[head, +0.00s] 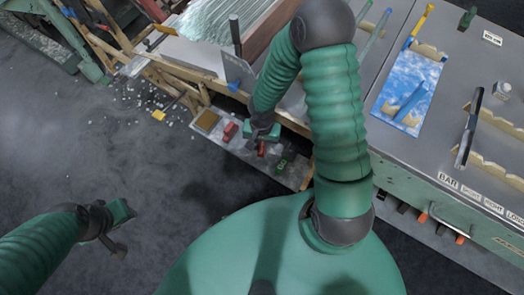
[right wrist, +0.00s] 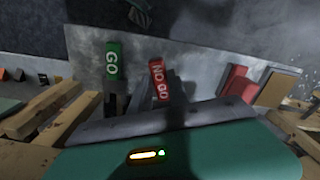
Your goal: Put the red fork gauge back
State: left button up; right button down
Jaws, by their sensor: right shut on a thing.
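The red fork gauge (right wrist: 158,80), marked NO GO, is in the middle of the right wrist view, just past my gripper body. My right gripper (head: 262,136) is shut on it, low over the shelf; the red gauge also shows just below the gripper in the head view (head: 262,149). The fingertips are mostly hidden. A green gauge (right wrist: 112,62) marked GO stands to its left in the wrist view; in the head view the green piece (head: 281,164) lies to the right. My left gripper (head: 117,228) is empty over the floor; its finger gap is unclear.
The low grey shelf (head: 238,150) also holds red blocks (head: 229,132) and a brown block (head: 207,121). A bench (head: 400,150) with a blue patterned sheet (head: 412,85) and wooden rests (head: 485,160) is at right. Glass tubes lie above. Floor at left is mostly open, with scattered shards.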

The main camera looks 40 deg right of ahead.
aim_at(261, 148)
notch_tip(261, 148, down, 4)
jog(key=shift+a+f+b, duration=0.1)
jog(key=shift+f+b, duration=0.15)
jog(key=shift+b, duration=0.6)
jog(key=shift+a+r, duration=0.1)
jog(key=shift+a, duration=0.05)
jog(key=c, duration=1.6)
grip_release()
jog(key=shift+c, duration=0.2)
jog(key=o, duration=0.4)
jog(key=shift+d, duration=0.2)
